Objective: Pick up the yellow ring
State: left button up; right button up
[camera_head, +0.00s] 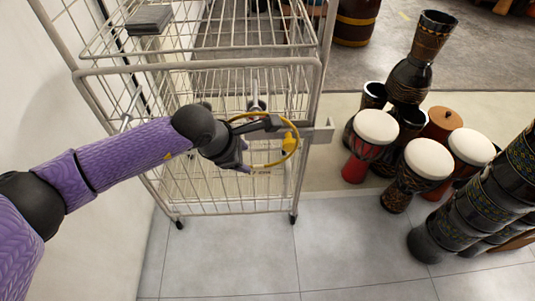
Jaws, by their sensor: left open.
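The yellow ring (290,143) is a thin hoop with a thicker yellow part on its right side. It appears in front of the wire rack's near right side. My left gripper (262,146) reaches in from the left, and its dark fingers are open. The fingers overlap the ring's left and upper parts in the picture. Part of the ring is hidden behind the gripper, and I cannot tell whether they touch. My right gripper is not in view.
A white wire rack (225,207) on casters stands around and behind my left gripper, with a dark grey stack (150,19) on its upper shelf. Several goblet drums (428,158) stand at the right. Tiled floor (330,240) is clear in front.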

aim_at(259, 167)
pick_arm(q)
jog(key=b+x, duration=0.2)
jog(key=x, duration=0.2)
jog(key=b+x, duration=0.2)
jog(key=x, duration=0.2)
jog(key=shift+s+d+f+b, duration=0.1)
jog(key=shift+s+f+b, duration=0.05)
jog(key=shift+f+b, duration=0.2)
jog(key=shift+d, duration=0.1)
jog(key=shift+r, duration=0.15)
jog(key=c, duration=0.7)
grip_shut()
